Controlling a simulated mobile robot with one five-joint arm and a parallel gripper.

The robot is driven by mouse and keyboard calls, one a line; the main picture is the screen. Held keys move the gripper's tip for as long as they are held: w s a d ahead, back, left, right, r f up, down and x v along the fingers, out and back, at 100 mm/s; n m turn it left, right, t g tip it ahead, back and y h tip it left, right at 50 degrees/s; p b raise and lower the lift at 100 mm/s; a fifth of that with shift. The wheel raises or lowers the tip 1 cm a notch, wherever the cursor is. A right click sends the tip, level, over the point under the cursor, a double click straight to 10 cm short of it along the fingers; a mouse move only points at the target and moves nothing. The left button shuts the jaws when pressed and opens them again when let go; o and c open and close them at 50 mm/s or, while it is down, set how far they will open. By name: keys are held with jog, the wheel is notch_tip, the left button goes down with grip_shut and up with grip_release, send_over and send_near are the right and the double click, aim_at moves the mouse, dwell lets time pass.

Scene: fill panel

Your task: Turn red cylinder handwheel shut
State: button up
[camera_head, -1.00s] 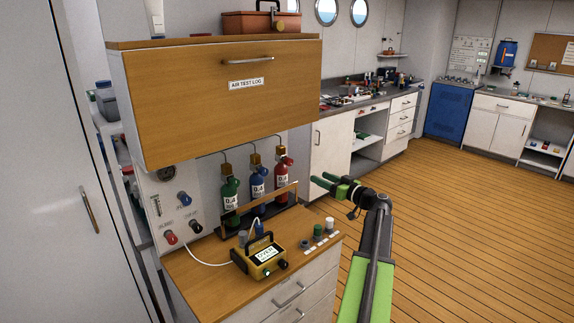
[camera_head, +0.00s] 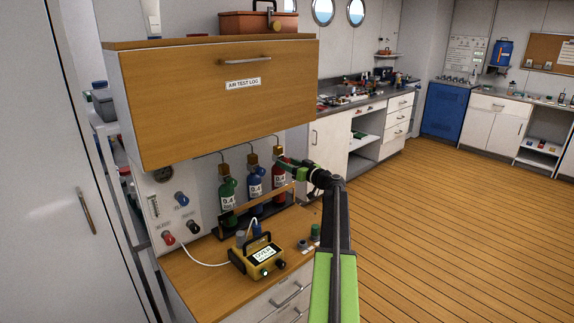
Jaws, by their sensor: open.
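The red cylinder (camera_head: 279,187) stands at the right end of a row of three small gas cylinders, upright in a rack on the wooden counter. A brass valve (camera_head: 278,150) sits on its top; a separate handwheel is too small to make out. The fingers overlap the cylinder's upper part in the picture. I cannot tell whether they touch it.
The green cylinder (camera_head: 228,197) and blue cylinder (camera_head: 255,186) stand to the left. A wooden rail (camera_head: 262,200) crosses in front of the cylinders. The AIR TEST LOG cabinet (camera_head: 222,105) overhangs from above. A yellow meter (camera_head: 257,257) sits on the counter (camera_head: 215,284). Open floor lies right.

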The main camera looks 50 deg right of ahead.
jog(key=shift+w, duration=0.25)
